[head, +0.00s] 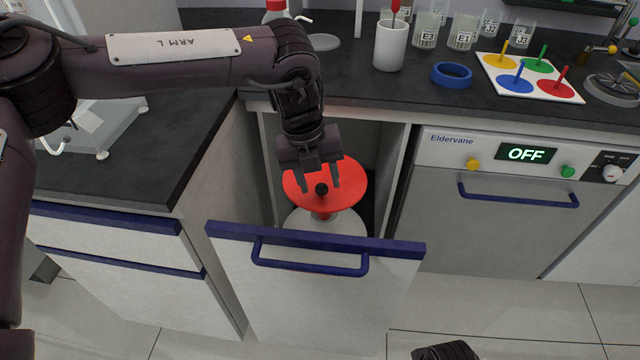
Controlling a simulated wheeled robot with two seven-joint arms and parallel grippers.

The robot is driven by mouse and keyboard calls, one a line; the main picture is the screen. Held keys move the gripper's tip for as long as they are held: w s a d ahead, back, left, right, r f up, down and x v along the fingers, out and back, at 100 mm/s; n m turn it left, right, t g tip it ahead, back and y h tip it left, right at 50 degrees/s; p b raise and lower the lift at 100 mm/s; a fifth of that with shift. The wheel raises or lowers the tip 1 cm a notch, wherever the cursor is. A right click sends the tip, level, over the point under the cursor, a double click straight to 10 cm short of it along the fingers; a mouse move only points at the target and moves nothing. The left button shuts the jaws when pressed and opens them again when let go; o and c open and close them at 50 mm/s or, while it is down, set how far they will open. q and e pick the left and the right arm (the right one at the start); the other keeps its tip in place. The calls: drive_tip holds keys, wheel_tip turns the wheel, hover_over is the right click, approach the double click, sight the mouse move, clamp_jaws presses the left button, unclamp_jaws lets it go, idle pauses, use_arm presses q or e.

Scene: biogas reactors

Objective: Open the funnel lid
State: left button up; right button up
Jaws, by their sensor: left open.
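The funnel lid (347,192) is a red disc with a small dark knob (321,189) at its middle. It sits low in the opening of a pulled-out cabinet drawer, above a white rounded vessel (335,221) that is partly hidden by the drawer front. My left gripper (318,182) points down over the lid with its fingers apart, one on each side of the knob. Whether the fingers touch the knob or lid cannot be told. A dark part at the bottom edge may belong to my right arm, but its fingers do not show.
The drawer front (310,297) with a blue handle stands out before the lid. Cabinet walls flank the opening closely. The counter above holds a white cup (389,45), a blue ring (451,75), several beakers and a coloured board (494,66). An appliance (500,225) reading OFF stands right.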

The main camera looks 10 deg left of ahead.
use_arm(q)
drive_tip(key=shift+d+f, duration=0.15)
drive_tip(key=shift+f, duration=0.65)
clamp_jaws()
